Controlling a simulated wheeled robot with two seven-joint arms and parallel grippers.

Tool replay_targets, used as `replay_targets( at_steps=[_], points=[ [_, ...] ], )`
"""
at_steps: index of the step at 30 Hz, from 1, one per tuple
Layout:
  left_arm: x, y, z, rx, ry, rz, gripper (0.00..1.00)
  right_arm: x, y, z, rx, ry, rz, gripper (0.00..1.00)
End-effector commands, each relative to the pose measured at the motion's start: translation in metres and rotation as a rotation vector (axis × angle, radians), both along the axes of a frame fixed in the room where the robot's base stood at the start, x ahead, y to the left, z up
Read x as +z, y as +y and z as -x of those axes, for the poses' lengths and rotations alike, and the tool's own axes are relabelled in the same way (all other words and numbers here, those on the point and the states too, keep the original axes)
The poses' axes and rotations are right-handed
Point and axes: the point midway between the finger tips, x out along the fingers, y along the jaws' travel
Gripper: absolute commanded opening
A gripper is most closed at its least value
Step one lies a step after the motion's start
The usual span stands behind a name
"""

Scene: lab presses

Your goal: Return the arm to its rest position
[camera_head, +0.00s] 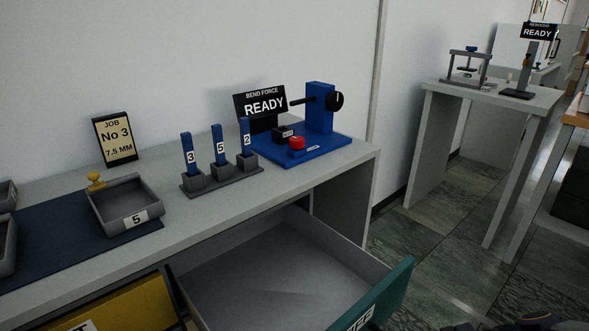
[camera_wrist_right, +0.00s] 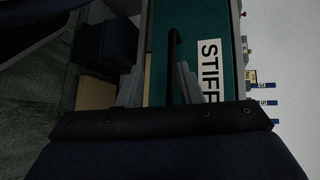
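My right gripper (camera_wrist_right: 160,86) shows in the right wrist view with its two grey fingers spread apart. It faces the teal drawer front (camera_wrist_right: 195,22), which carries a label reading STIFF (camera_wrist_right: 209,68). A dark curved handle (camera_wrist_right: 175,45) stands on this front and appears in line with the gap between the fingers; I cannot tell whether they touch it. In the head view the grey drawer (camera_head: 270,270) is pulled open and looks empty. A dark part of my right arm (camera_head: 535,322) shows at the bottom right. My left gripper is not in view.
A yellow drawer front (camera_head: 120,307) is lower left. Floor (camera_head: 440,240) is clear right of the bench.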

Motion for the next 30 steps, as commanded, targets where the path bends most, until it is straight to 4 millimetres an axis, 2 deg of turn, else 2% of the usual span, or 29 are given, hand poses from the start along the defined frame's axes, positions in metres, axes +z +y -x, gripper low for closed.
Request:
replay_targets(
  at_steps=[3, 6, 11, 17, 19, 21, 26, 30],
  points=[
    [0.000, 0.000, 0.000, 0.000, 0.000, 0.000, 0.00, -0.009, 0.016, 0.023, 0.061, -0.015, 0.252, 0.33],
    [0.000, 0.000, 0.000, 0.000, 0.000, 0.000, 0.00, -0.020, 0.017, 0.033, 0.052, -0.056, 0.474, 0.33],
    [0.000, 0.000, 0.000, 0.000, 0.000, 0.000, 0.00, -0.027, 0.009, 0.033, -0.034, -0.166, 0.721, 0.33],
    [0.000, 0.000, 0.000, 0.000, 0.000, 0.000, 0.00, -0.020, -0.003, 0.023, -0.183, -0.344, 0.915, 0.33],
    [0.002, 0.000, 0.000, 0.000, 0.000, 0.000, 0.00, -0.011, -0.006, 0.018, -0.241, -0.411, 0.960, 0.33],
    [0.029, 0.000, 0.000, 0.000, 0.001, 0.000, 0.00, 0.013, -0.007, 0.019, -0.229, -0.387, 0.952, 0.33],
    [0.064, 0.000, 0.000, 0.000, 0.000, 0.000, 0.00, 0.048, -0.007, 0.019, -0.229, -0.384, 0.951, 0.33],
    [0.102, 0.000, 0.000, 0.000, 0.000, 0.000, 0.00, 0.086, -0.006, 0.019, -0.228, -0.383, 0.950, 0.33]
  ],
)
